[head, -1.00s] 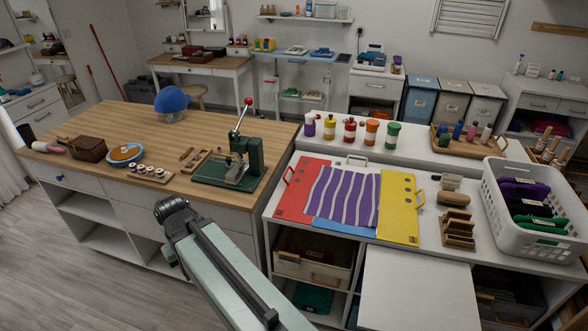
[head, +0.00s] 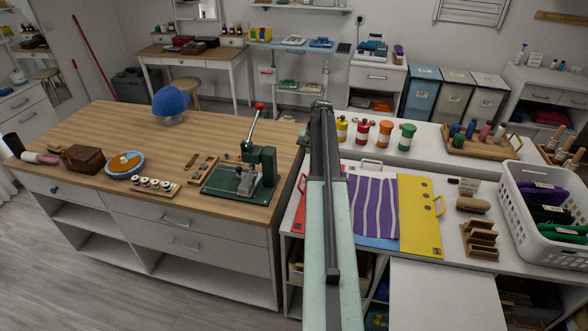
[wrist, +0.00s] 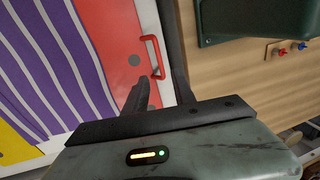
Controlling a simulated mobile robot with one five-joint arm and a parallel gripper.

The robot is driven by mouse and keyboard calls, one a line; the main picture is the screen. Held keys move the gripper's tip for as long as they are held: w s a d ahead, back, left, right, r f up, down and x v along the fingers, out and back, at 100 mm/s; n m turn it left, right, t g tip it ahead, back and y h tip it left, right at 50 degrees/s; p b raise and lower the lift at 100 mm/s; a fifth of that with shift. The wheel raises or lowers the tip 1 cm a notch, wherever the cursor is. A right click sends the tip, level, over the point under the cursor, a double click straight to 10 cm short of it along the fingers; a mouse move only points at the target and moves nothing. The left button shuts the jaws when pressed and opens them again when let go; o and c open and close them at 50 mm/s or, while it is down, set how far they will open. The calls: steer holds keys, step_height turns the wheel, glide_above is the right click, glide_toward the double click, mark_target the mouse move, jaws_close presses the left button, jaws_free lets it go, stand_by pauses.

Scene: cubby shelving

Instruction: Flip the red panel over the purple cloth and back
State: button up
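The red panel (head: 299,212) lies flat on the white worktop, mostly hidden behind my arm in the head view. In the wrist view the red panel (wrist: 122,30) shows its red handle (wrist: 155,50) on the edge away from the cloth. The purple and white striped cloth (head: 375,205) lies flat beside the red panel; it also shows in the wrist view (wrist: 50,60). My gripper (wrist: 161,74) is open and empty, its fingertips close to the handle's end. I cannot tell whether they touch it. The fingers are hidden in the head view.
A yellow panel (head: 418,215) lies right of the cloth, with a blue panel (head: 378,242) partly under the cloth. The wooden counter (head: 120,125) and green press (head: 258,165) stand close on the left. Bottles (head: 361,132) line the back; a white basket (head: 535,210) stands right.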

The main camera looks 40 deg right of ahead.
mark_target(301, 179)
steer(key=f+b, duration=0.5)
steer(key=w+a+f+b, duration=0.1)
steer(key=f+b, duration=0.1)
steer(key=b, duration=0.1)
steer(key=shift+a+f, duration=0.1)
steer(key=shift+f, duration=0.2)
steer(key=shift+r, duration=0.1)
jaws_close()
steer(key=shift+s, duration=0.1)
stand_by(0.8)
